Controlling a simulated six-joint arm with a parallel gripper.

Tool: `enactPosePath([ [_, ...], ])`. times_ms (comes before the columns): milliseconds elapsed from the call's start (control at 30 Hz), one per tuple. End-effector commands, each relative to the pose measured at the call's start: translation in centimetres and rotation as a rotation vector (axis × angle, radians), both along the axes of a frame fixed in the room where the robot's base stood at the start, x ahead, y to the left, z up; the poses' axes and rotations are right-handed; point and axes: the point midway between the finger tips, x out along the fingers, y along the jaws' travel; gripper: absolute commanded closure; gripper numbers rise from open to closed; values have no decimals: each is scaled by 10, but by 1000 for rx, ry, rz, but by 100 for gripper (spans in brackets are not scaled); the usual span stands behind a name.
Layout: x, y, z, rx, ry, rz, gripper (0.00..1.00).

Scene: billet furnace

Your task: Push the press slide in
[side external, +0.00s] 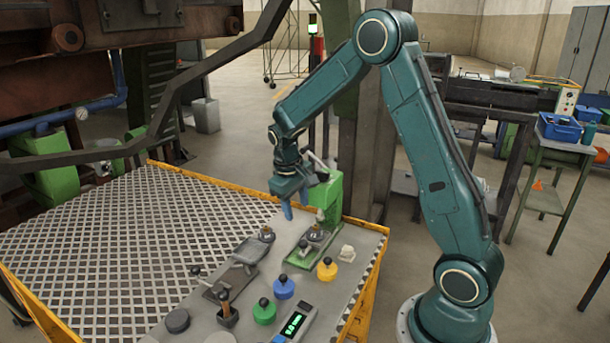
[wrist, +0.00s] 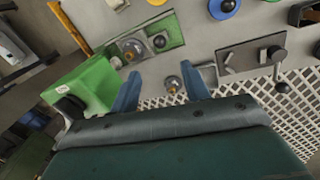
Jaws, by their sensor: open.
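The green press (side external: 333,196) stands at the far right of the grey table panel. Its green base (side external: 290,257) reaches toward the camera and carries a round metal piece (side external: 317,234), which I take as part of the press slide, with a black ball knob (side external: 303,243) in front. In the wrist view the press body (wrist: 90,82) is at left, and the metal piece (wrist: 131,46) and knob (wrist: 158,41) are above the fingers. My gripper (side external: 294,205) is open and empty, above the panel beside the press, apart from the knob. In the wrist view its blue fingers (wrist: 160,85) point upward.
A metal pan (side external: 249,251) with a small round piece (side external: 267,234) lies left of the press base. Yellow (side external: 327,270), blue (side external: 284,288) and green (side external: 264,312) knobbed discs stand nearer the camera. A perforated grating (side external: 120,240) covers the left.

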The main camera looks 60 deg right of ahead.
Motion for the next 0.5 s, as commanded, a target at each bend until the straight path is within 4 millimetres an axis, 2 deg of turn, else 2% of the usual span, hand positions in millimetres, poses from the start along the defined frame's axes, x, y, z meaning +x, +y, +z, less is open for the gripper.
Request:
enactPosePath([
  [133, 0, 1, 6, 0, 0, 0, 54],
  [400, 0, 1, 7, 0, 0, 0, 54],
  [500, 0, 2, 7, 0, 1, 4, 73],
])
